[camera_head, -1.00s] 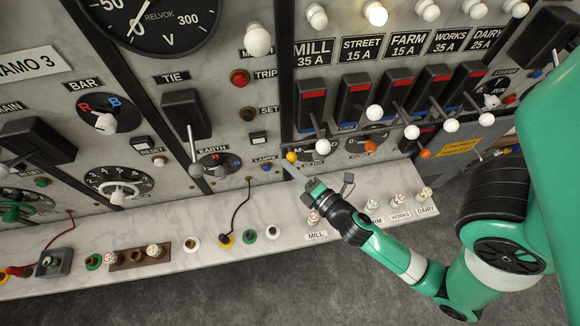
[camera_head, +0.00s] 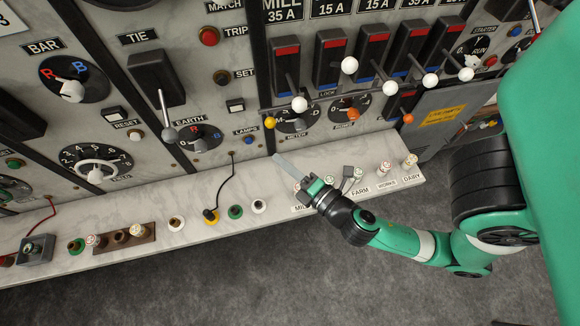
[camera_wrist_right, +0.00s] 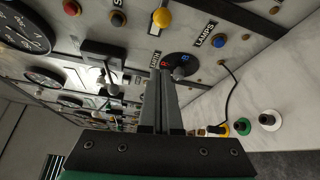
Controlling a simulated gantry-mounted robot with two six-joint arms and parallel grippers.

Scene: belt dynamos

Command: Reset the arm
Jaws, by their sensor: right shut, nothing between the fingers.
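My right arm comes in from the right in the head view. Its right gripper (camera_head: 277,158) is shut and empty, its thin grey fingers pointing up and left. The fingertips are in front of the lower panel edge, below the meter knob (camera_head: 296,122) and above the pale ledge. In the right wrist view the shut fingers (camera_wrist_right: 160,75) point at the panel, with the earth knob (camera_wrist_right: 179,66) just beyond and right of the tips. I cannot tell the exact gap to the panel. My left gripper is not in view.
A marble ledge (camera_head: 180,205) runs along the panel with sockets, plugs and a black cable (camera_head: 232,185). Levers with white ball ends (camera_head: 349,65) stick out above the gripper. A tie lever (camera_head: 168,130) stands to the left. Open grey floor lies in front.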

